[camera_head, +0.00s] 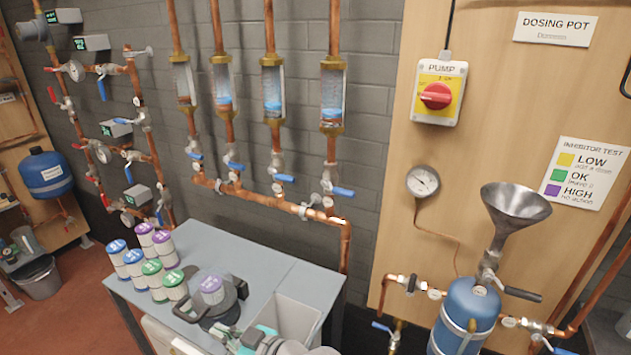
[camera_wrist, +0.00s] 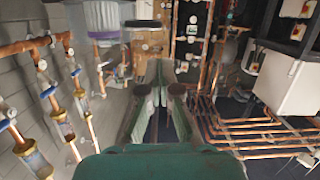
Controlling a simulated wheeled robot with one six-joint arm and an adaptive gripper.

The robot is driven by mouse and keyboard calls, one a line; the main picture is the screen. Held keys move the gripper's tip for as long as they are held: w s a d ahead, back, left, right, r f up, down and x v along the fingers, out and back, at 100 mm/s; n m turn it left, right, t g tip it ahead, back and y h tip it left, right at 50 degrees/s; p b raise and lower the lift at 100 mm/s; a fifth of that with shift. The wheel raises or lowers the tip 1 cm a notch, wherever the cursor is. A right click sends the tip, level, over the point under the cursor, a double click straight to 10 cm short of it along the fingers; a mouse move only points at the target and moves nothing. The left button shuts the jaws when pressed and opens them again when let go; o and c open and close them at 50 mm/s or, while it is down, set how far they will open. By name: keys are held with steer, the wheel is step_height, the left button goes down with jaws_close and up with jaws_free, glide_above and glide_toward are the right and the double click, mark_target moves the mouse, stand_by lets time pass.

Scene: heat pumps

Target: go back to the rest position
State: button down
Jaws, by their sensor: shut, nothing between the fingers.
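My gripper (camera_wrist: 160,75) shows in the middle of the wrist view, its two fingers together with nothing between them. Its teal body fills the bottom of that view. In the head view, grey and teal parts of my arm show at the bottom edge, in front of the table; the fingertips cannot be made out there. A can with a purple label (camera_head: 211,288) stands at a dark round piece (camera_head: 222,309) on the grey table (camera_head: 238,252). A purple-banded container (camera_wrist: 101,17) shows at the top left of the wrist view, apart from the fingers.
Several cans with blue, green and purple lids (camera_head: 152,262) stand at the table's left. The funnel (camera_head: 513,212) and blue dosing pot (camera_head: 464,312) stand at right. Copper pipes (camera_head: 265,198) line the wall.

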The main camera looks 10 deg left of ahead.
steer(key=s+d+f+m+t+h, duration=0.25)
steer(key=s+d+f, duration=0.2)
steer(key=d, duration=0.45)
steer(key=s+d+f+m+t+h, duration=0.2)
steer(key=s+d+f+m, duration=0.3)
steer(key=d, duration=0.4)
steer(key=s+d+f+m+t+h, duration=0.2)
steer(key=s+d+f+h, duration=0.1)
steer(key=d+f, duration=0.5)
steer(key=s+d+r+m+t+h, duration=0.2)
steer(key=s+d+m+h, duration=0.15)
steer(key=s+d, duration=0.75)
steer(key=s+d+r+h, duration=0.1)
steer(key=s+d+r, duration=0.1)
steer(key=s+r, duration=0.2)
steer(key=s+d+r+m+h, duration=0.1)
steer(key=s+d+r+h, duration=0.1)
steer(key=s+r, duration=0.3)
steer(key=s, duration=0.4)
steer(key=shift+s+d+r+m+t, duration=0.15)
steer(key=shift+s+d+m+t, duration=0.1)
steer(key=shift+d+m+t, duration=0.1)
